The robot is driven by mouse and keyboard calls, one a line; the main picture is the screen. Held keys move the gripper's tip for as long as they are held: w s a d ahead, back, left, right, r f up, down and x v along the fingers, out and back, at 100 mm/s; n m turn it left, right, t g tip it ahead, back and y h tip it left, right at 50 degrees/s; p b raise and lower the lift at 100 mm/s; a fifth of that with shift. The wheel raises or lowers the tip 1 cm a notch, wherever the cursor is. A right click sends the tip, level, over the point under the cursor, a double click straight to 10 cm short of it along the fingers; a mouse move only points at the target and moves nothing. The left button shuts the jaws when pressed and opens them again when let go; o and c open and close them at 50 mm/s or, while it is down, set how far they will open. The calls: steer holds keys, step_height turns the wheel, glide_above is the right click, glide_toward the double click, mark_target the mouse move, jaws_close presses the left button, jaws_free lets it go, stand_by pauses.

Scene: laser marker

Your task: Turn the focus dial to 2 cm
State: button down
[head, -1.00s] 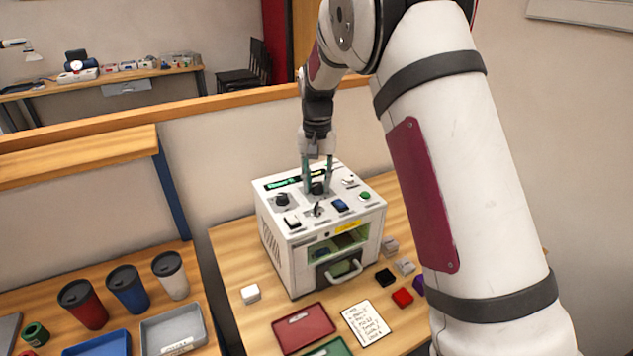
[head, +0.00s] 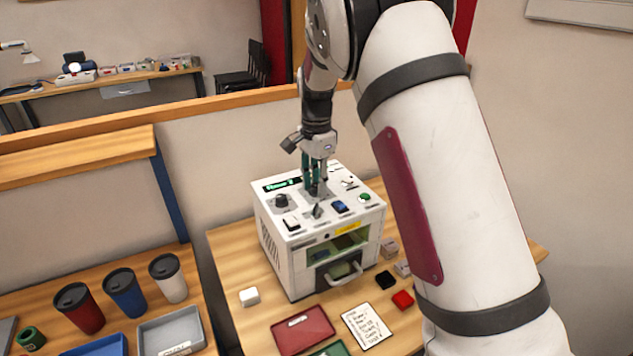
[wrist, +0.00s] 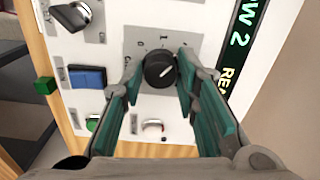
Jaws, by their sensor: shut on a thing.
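The white laser marker (head: 278,244) stands on the wooden table, with knobs, switches and a lit display (head: 282,184) on top. My gripper (head: 316,190) points down at the top panel. Its fingers are shut on a round black dial (wrist: 160,70), one on each side, in the wrist view. Printed scale marks surround this dial, and a pale line shows on its face. Its label is not readable, so I cannot tell its setting. In the head view the fingers mostly hide it. Another black dial (head: 281,201) sits to its left.
Small blocks, a red tray (head: 303,328) and a note card (head: 367,325) lie before the machine. Cups stand at left.

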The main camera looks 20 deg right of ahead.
mark_target(316, 185)
steer(key=shift+m, duration=0.6)
steer(key=c, duration=1.2)
jaws_free()
step_height(316, 185, up, 12)
